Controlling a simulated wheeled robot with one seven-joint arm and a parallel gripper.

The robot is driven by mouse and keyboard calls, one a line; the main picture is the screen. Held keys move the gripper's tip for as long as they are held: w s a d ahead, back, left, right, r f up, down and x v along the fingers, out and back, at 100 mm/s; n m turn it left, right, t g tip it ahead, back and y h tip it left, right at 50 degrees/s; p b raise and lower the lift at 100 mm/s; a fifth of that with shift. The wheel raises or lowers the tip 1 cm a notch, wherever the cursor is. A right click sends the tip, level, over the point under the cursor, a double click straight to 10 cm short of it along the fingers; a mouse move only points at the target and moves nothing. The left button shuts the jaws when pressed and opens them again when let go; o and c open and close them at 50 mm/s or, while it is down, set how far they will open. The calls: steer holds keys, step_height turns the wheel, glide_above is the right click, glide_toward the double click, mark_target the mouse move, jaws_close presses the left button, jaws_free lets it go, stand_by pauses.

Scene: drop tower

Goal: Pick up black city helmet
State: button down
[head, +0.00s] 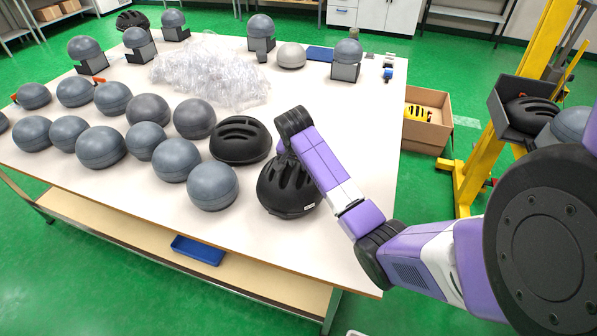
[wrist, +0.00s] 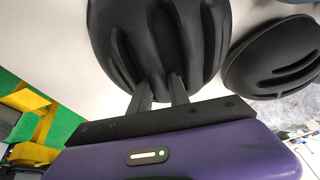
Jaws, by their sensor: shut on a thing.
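A black helmet with long vents (head: 288,190) is at the front right of the white table (head: 130,190). It fills the top middle of the wrist view (wrist: 150,40). My gripper (wrist: 162,82) is shut on this helmet, its two fingers at the vents along the rim. In the head view my wrist hides the fingers. I cannot tell whether the helmet is touching the table. A second black helmet with wide slots (head: 240,139) sits just behind and left of it, and at the right in the wrist view (wrist: 275,62). No label confirms which is the city helmet.
Several grey spheres (head: 101,147) crowd the table's left and front. A clear plastic heap (head: 210,72) and grey headforms on black stands (head: 346,60) are behind. A cardboard box (head: 427,117) and a yellow tower (head: 480,165) stand right. The table's right side is mostly clear.

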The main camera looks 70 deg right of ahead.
step_height(320, 180, up, 17)
steer(key=p, duration=0.1)
steer(key=shift+r, duration=0.2)
stand_by(0.5)
